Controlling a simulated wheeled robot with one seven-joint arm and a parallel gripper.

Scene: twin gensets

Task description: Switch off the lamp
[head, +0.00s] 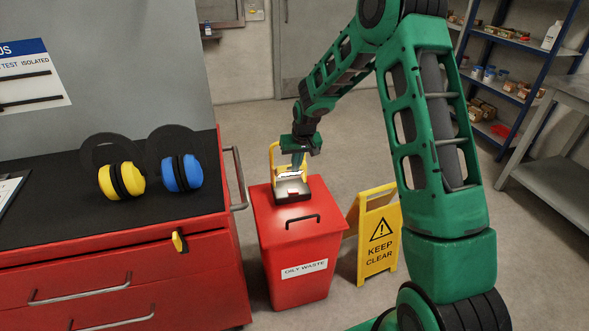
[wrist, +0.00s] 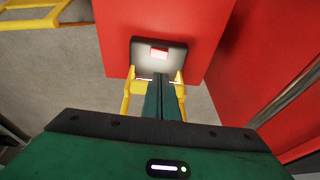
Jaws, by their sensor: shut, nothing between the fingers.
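The lamp (head: 292,190) is a small dark box with a yellow frame, on top of the red oily waste bin (head: 300,228). A pale bright patch shows on its upper face. In the wrist view the lamp (wrist: 142,58) has a red switch (wrist: 158,53) in the middle of a pale, bright area. My gripper (head: 296,166) points down just above the lamp, with its fingers by the yellow frame. In the wrist view my gripper (wrist: 160,80) is shut and empty, its tips below the switch in the picture. I cannot tell whether they touch the lamp.
A yellow "keep clear" sign (head: 379,235) stands right of the bin. A red tool cabinet (head: 110,275) stands left, with yellow ear defenders (head: 122,180) and blue ones (head: 181,173) on top. Shelves (head: 512,95) and a bench (head: 560,180) stand at right. Floor behind the bin is clear.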

